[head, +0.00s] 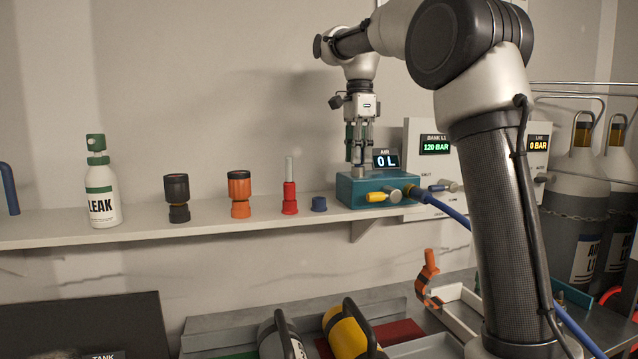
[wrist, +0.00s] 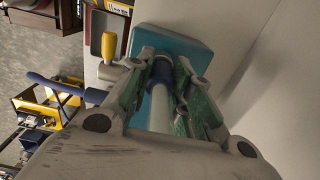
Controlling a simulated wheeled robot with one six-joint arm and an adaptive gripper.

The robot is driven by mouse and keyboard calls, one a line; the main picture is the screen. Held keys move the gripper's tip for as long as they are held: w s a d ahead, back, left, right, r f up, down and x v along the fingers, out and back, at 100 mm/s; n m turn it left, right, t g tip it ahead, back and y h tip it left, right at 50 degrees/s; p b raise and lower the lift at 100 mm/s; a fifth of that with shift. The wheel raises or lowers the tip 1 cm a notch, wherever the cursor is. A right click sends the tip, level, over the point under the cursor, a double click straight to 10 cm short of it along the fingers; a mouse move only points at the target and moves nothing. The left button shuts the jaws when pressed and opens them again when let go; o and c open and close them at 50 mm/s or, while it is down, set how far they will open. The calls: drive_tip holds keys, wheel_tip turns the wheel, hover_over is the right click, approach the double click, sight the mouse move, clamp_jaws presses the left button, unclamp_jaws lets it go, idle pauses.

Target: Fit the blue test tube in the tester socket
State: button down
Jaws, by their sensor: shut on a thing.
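The tester is a teal box (head: 373,190) at the right end of the wall shelf, with a yellow lever, a blue hose and an "AIR 0 L" display on it. It also shows behind the fingers in the wrist view (wrist: 195,48). My gripper (head: 358,158) points down over its left part, with green-padded fingers shut on a pale tube with a dark blue band (wrist: 160,78). In the head view the tube (head: 357,155) shows between the fingers, its lower end at the box top. The fingers hide the socket, and I cannot tell how deep the tube sits.
A gauge panel (head: 425,165) stands behind right. Cylinders (head: 580,200) stand far right.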

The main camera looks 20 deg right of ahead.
drive_tip(key=shift+f, duration=0.1)
drive_tip(key=c, duration=1.2)
unclamp_jaws()
wheel_tip(320, 180, up, 8)
drive_tip(key=shift+f, duration=0.25)
